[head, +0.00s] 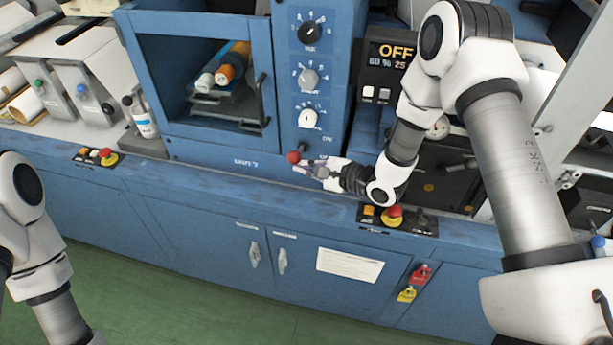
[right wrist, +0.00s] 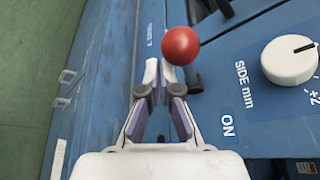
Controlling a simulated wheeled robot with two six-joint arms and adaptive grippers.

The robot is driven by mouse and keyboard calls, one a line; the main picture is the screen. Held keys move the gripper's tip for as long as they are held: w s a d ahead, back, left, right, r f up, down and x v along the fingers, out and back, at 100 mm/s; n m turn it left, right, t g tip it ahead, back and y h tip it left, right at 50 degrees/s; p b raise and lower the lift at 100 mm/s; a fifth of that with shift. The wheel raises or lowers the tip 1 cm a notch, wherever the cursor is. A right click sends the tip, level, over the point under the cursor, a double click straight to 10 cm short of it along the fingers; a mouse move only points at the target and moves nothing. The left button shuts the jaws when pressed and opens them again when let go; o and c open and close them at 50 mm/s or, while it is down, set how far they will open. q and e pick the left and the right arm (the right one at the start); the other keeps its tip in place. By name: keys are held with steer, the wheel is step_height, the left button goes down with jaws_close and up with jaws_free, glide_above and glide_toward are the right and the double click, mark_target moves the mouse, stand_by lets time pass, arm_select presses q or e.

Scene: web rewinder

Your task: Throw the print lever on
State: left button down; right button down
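The print lever shows as a red ball knob (head: 293,157) on the blue machine front, below the lowest dial; an ON label is to its right. In the right wrist view the red ball (right wrist: 181,46) lies just beyond my fingertips, over to the right, with a dark piece behind it. My right gripper (head: 303,168) is beside the knob; in the right wrist view its fingertips (right wrist: 158,73) are drawn together with nothing seen between them. Whether a finger touches the ball I cannot tell. My left gripper is out of view; only its arm shows at lower left.
Dials (head: 308,78) stand above the lever. The display (head: 387,52) reads OFF. A red stop button (head: 393,211) sits on the ledge under my right arm. A windowed blue door (head: 205,82) and a white bottle (head: 142,117) are to the left.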

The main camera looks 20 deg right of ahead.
steer(key=shift+w+d+r, duration=0.1)
steer(key=shift+w+r, duration=0.05)
steer(key=shift+r, duration=0.25)
steer(key=shift+w+r, duration=0.1)
steer(key=shift+r, duration=0.05)
steer(key=shift+r, duration=0.1)
